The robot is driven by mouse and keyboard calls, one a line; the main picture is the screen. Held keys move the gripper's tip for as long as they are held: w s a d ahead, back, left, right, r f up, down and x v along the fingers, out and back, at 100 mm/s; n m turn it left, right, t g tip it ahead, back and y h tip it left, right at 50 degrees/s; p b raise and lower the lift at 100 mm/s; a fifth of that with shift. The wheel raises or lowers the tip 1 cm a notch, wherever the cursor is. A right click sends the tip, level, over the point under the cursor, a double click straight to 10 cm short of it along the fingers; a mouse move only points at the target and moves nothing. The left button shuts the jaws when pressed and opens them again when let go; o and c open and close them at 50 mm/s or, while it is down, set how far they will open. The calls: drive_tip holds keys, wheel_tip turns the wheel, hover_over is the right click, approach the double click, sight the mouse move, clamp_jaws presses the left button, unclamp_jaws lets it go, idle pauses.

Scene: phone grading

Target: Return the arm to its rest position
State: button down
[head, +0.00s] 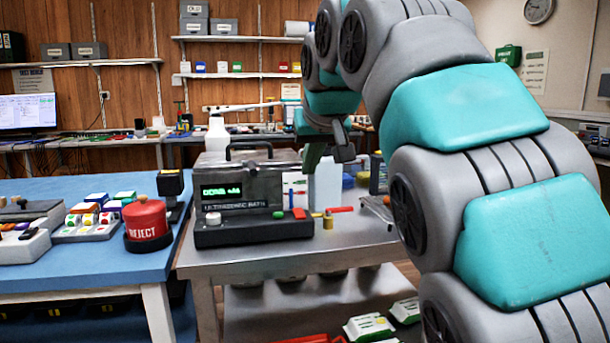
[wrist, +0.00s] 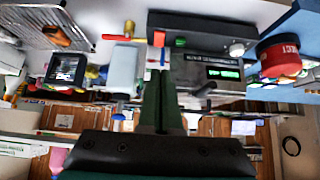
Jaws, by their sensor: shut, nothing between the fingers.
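My arm (head: 460,115) is grey and teal and fills the right side of the head view. It rises from the lower right, bends at the top and reaches toward the bench. My gripper (head: 314,158) hangs in front of the back wall, just right of the ultrasonic bath (head: 252,197) and near its upper edge. In the wrist view the gripper (wrist: 163,80) has its two dark green fingers together, with nothing between them. The bath (wrist: 207,62) appears upside down behind the fingertips there.
The metal table (head: 300,258) carries the bath, a white container (head: 326,184) and small coloured parts. Wall shelves (head: 235,75) stand behind. Air above the blue table is clear.

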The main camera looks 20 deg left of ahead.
drive_tip(key=shift+s+d+r, duration=0.15)
drive_tip(key=s+d+f+m+g+h, duration=0.2)
drive_tip(key=s+d+f, duration=0.2)
drive_tip(key=d+f, duration=0.65)
drive_tip(key=s+d+f+m+g+h, duration=0.25)
drive_tip(key=s+d+f, duration=0.4)
drive_tip(key=d, duration=0.65)
drive_tip(key=s+d+f+m+g, duration=0.1)
drive_tip(key=s+d+f, duration=0.3)
drive_tip(key=s+f, duration=0.6)
drive_tip(key=s+d+f+g, duration=0.3)
drive_tip(key=s+d+f, duration=0.2)
drive_tip(key=s+f, duration=0.6)
drive_tip(key=s, duration=0.3)
drive_tip(key=shift+d+f+m, duration=0.3)
drive_tip(key=shift+m, duration=0.05)
drive_tip(key=shift+g, duration=0.25)
